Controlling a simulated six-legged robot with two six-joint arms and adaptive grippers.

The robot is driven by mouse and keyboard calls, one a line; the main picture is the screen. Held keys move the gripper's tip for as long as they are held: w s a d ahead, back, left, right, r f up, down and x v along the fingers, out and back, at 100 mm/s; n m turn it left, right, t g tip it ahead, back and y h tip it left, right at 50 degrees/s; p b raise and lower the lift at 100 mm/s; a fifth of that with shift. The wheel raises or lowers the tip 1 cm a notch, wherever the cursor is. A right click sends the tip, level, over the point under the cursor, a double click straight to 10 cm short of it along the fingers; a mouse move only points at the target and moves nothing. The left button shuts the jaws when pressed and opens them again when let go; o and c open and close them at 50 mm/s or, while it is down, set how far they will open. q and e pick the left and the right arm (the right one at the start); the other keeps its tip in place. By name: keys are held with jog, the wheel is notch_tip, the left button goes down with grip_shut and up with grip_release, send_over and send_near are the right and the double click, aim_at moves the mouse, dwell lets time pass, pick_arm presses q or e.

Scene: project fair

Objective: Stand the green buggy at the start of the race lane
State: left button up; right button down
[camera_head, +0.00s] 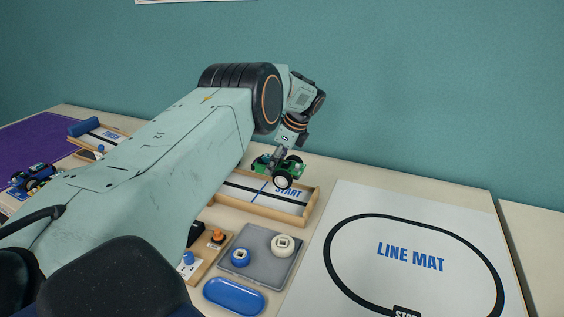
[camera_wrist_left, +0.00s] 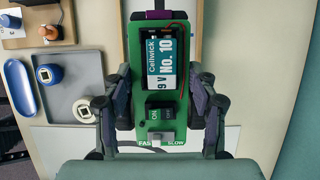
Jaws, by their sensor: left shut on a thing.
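The green buggy (camera_head: 277,166) with black wheels is in my left gripper (camera_head: 281,154), over the START end of the race lane (camera_head: 309,205) in the head view. I cannot tell whether its wheels touch the lane. In the left wrist view, the two fingers of my left gripper (camera_wrist_left: 156,112) are shut on the sides of the green buggy (camera_wrist_left: 137,60), which carries a 9 V battery (camera_wrist_left: 166,65) and a FAST/SLOW switch. My arm hides the middle of the lane; the FINISH end (camera_head: 108,136) shows at the far left. My right gripper is not in view.
A grey tray (camera_head: 258,279) holds a blue and a white round part, with a blue dish (camera_head: 234,297) in front. A wooden tray (camera_head: 207,262) with knobs is beside it. The line mat (camera_head: 352,195) lies right. A blue buggy (camera_head: 34,177) stands far left by a purple mat (camera_head: 30,142).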

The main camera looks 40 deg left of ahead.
pick_arm(q)
jog(key=shift+f+b, duration=0.35)
jog(key=shift+f, duration=0.15)
jog(key=shift+d+f+b, duration=0.15)
jog(key=shift+f+b, duration=0.8)
jog(key=shift+w+f+b, duration=0.1)
jog(key=shift+f+b, duration=0.6)
jog(key=shift+f, duration=0.6)
jog(key=shift+f+b, duration=0.3)
jog(key=shift+f, duration=0.75)
dwell(1.5)
